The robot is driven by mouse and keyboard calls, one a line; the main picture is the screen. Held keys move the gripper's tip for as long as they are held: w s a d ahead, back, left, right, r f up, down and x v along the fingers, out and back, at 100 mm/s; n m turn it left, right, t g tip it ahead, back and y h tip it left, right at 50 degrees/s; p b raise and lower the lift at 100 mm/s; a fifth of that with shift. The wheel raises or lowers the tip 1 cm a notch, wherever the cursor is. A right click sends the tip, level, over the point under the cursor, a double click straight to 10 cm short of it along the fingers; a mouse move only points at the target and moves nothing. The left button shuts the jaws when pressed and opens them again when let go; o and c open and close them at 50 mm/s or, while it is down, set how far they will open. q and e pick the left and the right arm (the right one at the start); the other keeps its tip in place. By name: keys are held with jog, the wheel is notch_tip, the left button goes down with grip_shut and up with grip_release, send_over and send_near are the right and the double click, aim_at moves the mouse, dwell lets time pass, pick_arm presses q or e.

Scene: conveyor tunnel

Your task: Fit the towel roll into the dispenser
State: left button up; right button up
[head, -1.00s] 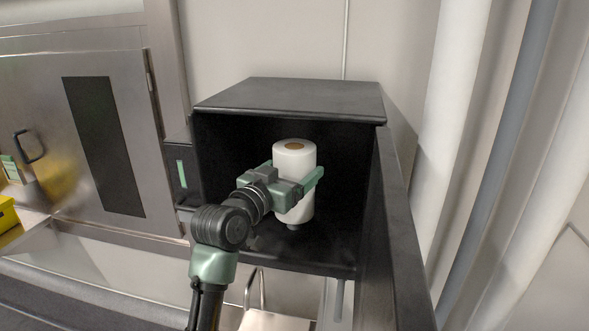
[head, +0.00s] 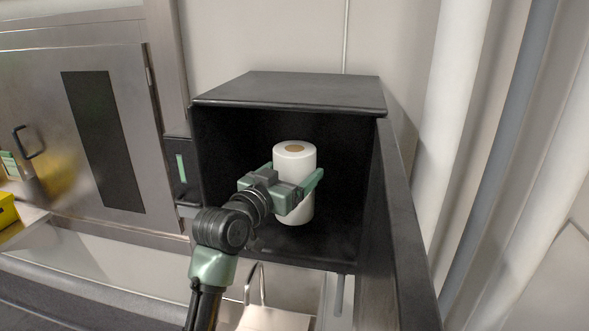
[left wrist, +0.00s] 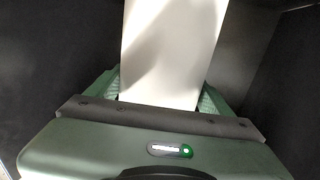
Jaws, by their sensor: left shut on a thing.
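The white towel roll (head: 296,166), with a brown core at its top, stands upright inside the open black dispenser (head: 290,93). My left gripper (head: 294,178) reaches in from the front left and is shut around the roll's middle. The left wrist view shows the roll (left wrist: 170,50) between the two green fingers of that gripper (left wrist: 160,88). The roll's lower end is close to the dispenser floor; I cannot tell whether it touches. The peg under the roll is hidden now. My right gripper is not in view.
The dispenser's black door (head: 408,225) stands open along the right side. A steel cabinet (head: 110,140) is at the left, with a yellow object (head: 7,211) at the edge. White pipes (head: 450,110) run up the right. There is free room inside the dispenser around the roll.

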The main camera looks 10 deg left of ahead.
pick_arm(q)
notch_tip(320, 180, down, 2)
jog(key=shift+f+b, duration=0.1)
jog(key=shift+b, duration=0.35)
jog(key=shift+r, duration=0.2)
jog(key=o, duration=2)
jog(key=shift+f, duration=0.1)
jog(key=shift+s+a, duration=0.1)
jog(key=shift+s, duration=0.1)
jog(key=b+v, duration=0.2)
jog(key=v, duration=0.5)
jog(key=shift+s+b, duration=0.2)
jog(key=shift+b, duration=0.1)
